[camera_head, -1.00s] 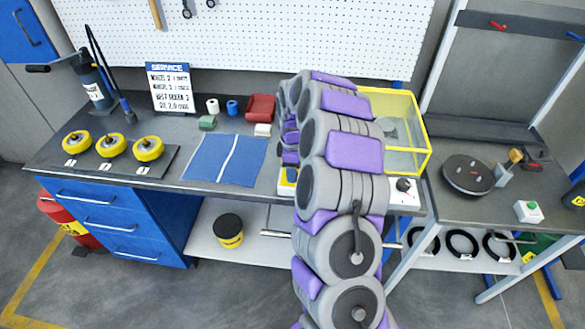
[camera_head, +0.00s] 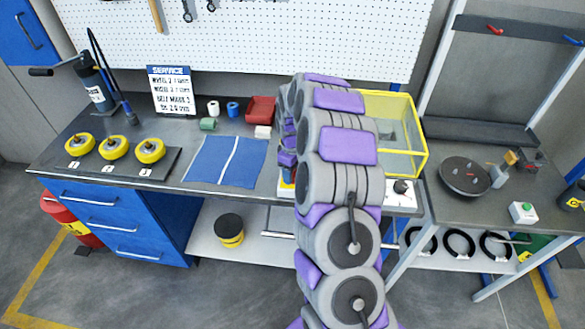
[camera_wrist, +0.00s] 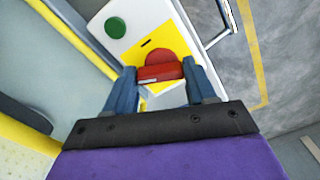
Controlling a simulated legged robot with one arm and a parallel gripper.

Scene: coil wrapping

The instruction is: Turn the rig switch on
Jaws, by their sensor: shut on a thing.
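The rig switch (camera_wrist: 160,73) is a red knob with a raised bar, on a yellow plate (camera_wrist: 132,53) fixed to a white panel (camera_wrist: 94,28) in the wrist view. A short black mark lies on the yellow plate beyond the knob. My gripper (camera_wrist: 158,71) has its two blue fingers on either side of the red bar and is shut on it. A green round button (camera_wrist: 115,28) sits on the same panel, up and left of the switch. In the head view my arm hides the gripper and most of the switch.
A yellow-framed clear box (camera_head: 400,150) stands on the bench behind my arm. A black knob (camera_head: 402,186) is on the bench front, right of the arm. To the right are a dark round turntable (camera_head: 462,178) and a green push button (camera_head: 526,207). A blue mat (camera_head: 205,160) lies left.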

